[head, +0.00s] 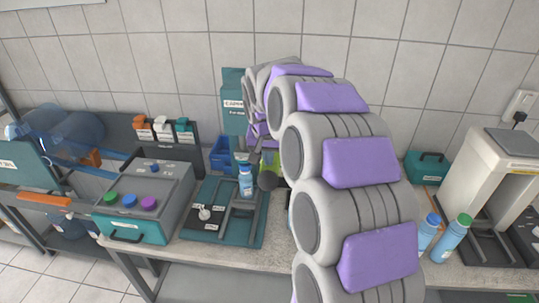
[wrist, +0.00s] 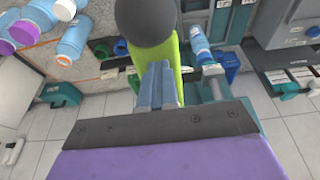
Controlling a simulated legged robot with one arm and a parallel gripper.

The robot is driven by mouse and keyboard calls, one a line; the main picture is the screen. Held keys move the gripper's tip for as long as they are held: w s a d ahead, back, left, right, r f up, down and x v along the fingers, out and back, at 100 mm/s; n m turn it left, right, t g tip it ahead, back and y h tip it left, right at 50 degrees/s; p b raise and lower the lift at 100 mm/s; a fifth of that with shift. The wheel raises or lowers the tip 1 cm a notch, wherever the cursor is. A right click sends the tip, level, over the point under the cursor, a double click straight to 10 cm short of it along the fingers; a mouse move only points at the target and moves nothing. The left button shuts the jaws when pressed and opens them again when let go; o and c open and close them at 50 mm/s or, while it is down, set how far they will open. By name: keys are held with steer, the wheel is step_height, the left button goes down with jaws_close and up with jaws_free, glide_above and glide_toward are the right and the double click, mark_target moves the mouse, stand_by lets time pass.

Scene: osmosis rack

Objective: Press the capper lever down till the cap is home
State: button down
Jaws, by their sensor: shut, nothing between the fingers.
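The capper lever is a lime-green bar (wrist: 176,62) with a dark ball knob (wrist: 147,19); the knob also shows in the head view (head: 268,181), right of the bottle. My gripper (wrist: 157,72) is shut and empty, its fingertips close to the green bar below the knob. I cannot tell whether they touch. My arm hides part of the capper in the head view.
A grey-teal box (head: 150,204) with coloured caps stands left of the capper, and a blue bin (head: 221,154) behind it. Blue bottles (head: 449,239) and a beige machine (head: 494,180) stand at the right. The tiled wall is close behind.

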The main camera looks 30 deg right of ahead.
steer(key=b+x, duration=0.1)
steer(key=x, duration=0.5)
steer(key=shift+f+b, duration=0.15)
steer(key=shift+b, duration=0.2)
step_height(320, 180, up, 32)
steer(key=p, duration=1.5)
steer(key=shift+w+d+f, duration=0.2)
steer(key=shift+w+d, duration=0.25)
steer(key=shift+f, duration=0.1)
steer(key=s+a+f+n+g+b, duration=0.1)
steer(key=s+a+f+b, duration=0.4)
steer(key=s+f, duration=0.6)
steer(key=s+a+f+n+g+y+b, duration=0.1)
steer(key=s+a+f+b, duration=0.5)
steer(key=s+f, duration=0.6)
steer(key=s+a+f+n+g+y+b, duration=0.1)
steer(key=s+a+f+n+b, duration=0.3)
steer(key=s+f, duration=0.8)
steer(key=s+a+g+b, duration=0.1)
steer(key=s+b, duration=0.1)
steer(key=s, duration=0.3)
steer(key=shift+s+a+f+n+g, duration=0.15)
steer(key=shift+a+f+n+g, duration=0.15)
steer(key=shift+a+n, duration=0.1)
